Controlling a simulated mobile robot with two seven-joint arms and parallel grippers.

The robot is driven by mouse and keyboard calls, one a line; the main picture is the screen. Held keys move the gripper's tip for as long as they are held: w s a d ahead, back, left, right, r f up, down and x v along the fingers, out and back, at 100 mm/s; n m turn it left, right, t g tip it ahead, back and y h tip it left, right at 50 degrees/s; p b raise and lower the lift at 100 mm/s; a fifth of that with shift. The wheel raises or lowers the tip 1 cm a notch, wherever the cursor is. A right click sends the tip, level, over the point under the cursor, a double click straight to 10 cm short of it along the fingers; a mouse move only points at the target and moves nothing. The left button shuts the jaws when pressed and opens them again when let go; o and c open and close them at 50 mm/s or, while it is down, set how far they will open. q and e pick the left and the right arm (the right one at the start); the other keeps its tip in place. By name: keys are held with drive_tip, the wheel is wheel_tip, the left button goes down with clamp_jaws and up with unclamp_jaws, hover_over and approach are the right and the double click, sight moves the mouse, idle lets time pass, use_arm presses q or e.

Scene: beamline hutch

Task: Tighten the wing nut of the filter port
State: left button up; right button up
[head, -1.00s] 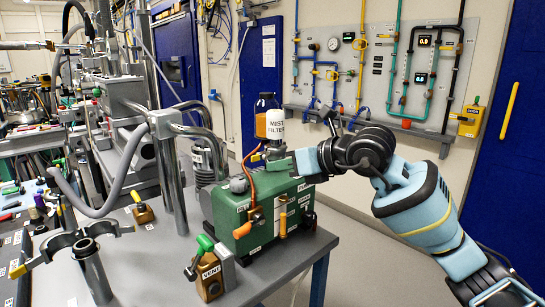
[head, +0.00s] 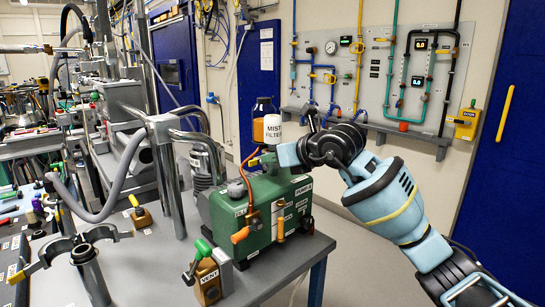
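The green pump (head: 262,213) stands on the grey table. The white mist filter (head: 272,130) rises above its far end. My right gripper (head: 262,162) reaches in from the right, just below the mist filter and above the pump's top. Its fingers are small and partly hidden, so I cannot tell whether they are open or shut. I cannot make out the wing nut; the area under the filter is crowded and partly covered by my gripper. My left gripper is not in view.
An orange hose (head: 245,187) loops over the pump's near side. An open ring clamp (head: 84,252) sits on a pipe at left. Steel pipes (head: 167,180) stand behind. Floor at right is clear.

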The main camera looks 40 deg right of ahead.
drive_tip(key=shift+w+f, duration=0.1)
drive_tip(key=shift+w, duration=0.25)
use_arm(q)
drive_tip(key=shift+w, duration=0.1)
use_arm(e)
drive_tip(key=shift+c, duration=0.4)
clamp_jaws()
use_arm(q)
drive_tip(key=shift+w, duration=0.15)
